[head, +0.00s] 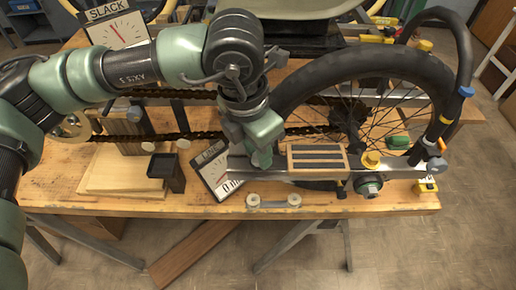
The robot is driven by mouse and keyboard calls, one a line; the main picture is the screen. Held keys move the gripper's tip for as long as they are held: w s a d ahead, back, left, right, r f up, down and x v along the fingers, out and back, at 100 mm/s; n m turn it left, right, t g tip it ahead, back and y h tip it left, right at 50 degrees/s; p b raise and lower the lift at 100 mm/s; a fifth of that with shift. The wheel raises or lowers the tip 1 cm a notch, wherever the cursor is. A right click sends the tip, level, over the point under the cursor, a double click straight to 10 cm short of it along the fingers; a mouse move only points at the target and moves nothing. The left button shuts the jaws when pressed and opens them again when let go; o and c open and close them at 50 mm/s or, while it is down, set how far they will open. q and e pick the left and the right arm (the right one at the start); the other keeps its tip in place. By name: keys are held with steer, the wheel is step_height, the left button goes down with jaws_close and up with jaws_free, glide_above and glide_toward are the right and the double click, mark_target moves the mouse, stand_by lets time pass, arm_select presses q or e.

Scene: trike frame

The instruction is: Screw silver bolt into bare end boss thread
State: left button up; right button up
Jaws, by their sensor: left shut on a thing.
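My left gripper (262,157) points down at the left part of the silver frame bar (308,175), in front of the wheel. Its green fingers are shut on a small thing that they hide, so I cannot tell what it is. I cannot make out a silver bolt or a bare boss thread for certain. A silver and teal round fitting (369,187) sits at the bar's front. My right gripper is not in view.
The spoked wheel (300,84) stands close right of my gripper. A slotted wooden block (317,157) and a tilted dial card (212,168) are beside it. A black open box (166,172) stands left. The bench's front left edge (110,206) is clear.

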arm_select(q)
steer(key=m, duration=0.4)
steer(key=shift+m+g, duration=0.4)
steer(key=m, duration=0.3)
steer(key=shift+w, duration=0.1)
steer(key=o, duration=0.8)
steer(key=shift+c, duration=0.2)
